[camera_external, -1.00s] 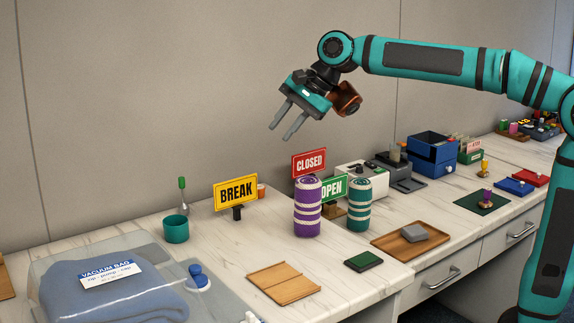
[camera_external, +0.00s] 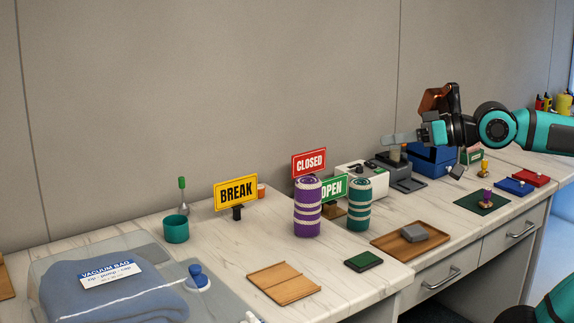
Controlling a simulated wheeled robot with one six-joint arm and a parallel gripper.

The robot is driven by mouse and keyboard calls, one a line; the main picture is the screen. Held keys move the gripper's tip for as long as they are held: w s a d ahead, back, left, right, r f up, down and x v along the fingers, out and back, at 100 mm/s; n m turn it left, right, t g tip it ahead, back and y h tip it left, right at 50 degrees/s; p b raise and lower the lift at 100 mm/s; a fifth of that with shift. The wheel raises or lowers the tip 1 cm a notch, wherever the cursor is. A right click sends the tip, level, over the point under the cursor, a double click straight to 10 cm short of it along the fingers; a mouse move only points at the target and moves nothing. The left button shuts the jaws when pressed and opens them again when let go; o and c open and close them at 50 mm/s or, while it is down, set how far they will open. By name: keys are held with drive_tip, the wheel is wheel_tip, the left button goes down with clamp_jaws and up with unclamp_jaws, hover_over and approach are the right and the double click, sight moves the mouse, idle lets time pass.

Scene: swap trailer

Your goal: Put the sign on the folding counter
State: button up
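Three signs stand on the white marbled counter (camera_external: 330,262): a yellow BREAK sign (camera_external: 236,191) on a dark stand, a red CLOSED sign (camera_external: 308,162), and a green OPEN sign (camera_external: 332,188). A purple striped roll (camera_external: 307,208) and a teal striped roll (camera_external: 359,206) stand in front and partly hide the CLOSED and OPEN signs. I cannot tell which surface is the folding counter. My gripper (camera_external: 394,138) is over the back right of the counter, right of the signs, its fingers pointing left. They are seen edge-on, so their gap does not show. No sign is in it.
A wooden board (camera_external: 284,283), a dark green block (camera_external: 363,261) and a brown tray (camera_external: 384,239) with a grey block lie in front. A vacuum bag (camera_external: 115,292) and teal cup (camera_external: 175,229) are at left. A white box (camera_external: 362,178) and blue boxes stand near my gripper.

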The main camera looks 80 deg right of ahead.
drive_tip(key=s+a+f+n+t, duration=0.1)
drive_tip(key=s+n+t, duration=0.1)
drive_tip(key=s+n, duration=0.2)
drive_tip(key=shift+s+a+y, duration=0.3)
drive_tip(key=shift+s+a, duration=0.1)
drive_tip(key=shift+s, duration=0.4)
